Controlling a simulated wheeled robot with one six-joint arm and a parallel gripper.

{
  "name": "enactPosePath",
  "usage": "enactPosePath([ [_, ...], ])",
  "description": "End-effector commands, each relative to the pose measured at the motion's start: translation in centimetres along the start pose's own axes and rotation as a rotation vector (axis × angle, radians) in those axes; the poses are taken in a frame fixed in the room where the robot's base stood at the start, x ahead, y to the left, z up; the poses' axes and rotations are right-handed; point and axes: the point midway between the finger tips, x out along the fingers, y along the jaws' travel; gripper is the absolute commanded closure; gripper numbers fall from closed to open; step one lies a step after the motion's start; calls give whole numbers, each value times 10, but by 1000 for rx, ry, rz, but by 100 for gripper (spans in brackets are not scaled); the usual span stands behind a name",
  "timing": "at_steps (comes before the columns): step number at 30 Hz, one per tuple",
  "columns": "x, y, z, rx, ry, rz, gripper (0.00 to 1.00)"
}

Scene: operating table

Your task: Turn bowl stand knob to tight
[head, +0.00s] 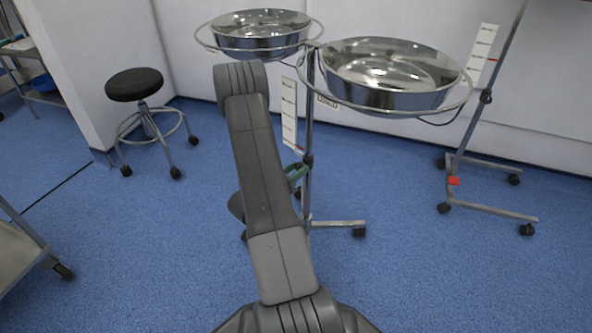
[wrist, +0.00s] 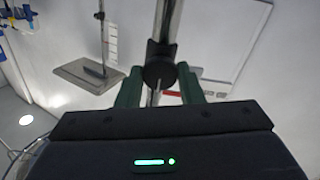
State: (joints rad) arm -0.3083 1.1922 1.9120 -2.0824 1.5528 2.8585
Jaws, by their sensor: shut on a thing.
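The bowl stand has a thin chrome pole (head: 309,110) carrying two steel bowls, the left bowl (head: 262,45) and the right bowl (head: 391,92), in wire rings. Its dark knob (wrist: 159,66) sits on the pole in the wrist view, between the two green fingers of my gripper (wrist: 160,82), one on each side. My gripper is shut on the knob. In the head view the green fingers (head: 298,173) show at the pole, partly behind my arm. I cannot tell the knob's tightness from these views.
A black-topped stool (head: 134,84) stands at the left. Another wheeled stand (head: 486,97) is at the right, with a red tag on its base. A trolley edge (head: 24,258) is at the lower left. The blue floor at the lower right is clear.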

Motion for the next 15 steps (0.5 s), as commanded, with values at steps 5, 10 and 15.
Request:
enactPosePath([
  [5,0,0,2,31,-3,-1,89],
  [10,0,0,2,41,-3,-1,89],
  [15,0,0,2,41,-3,-1,89],
])
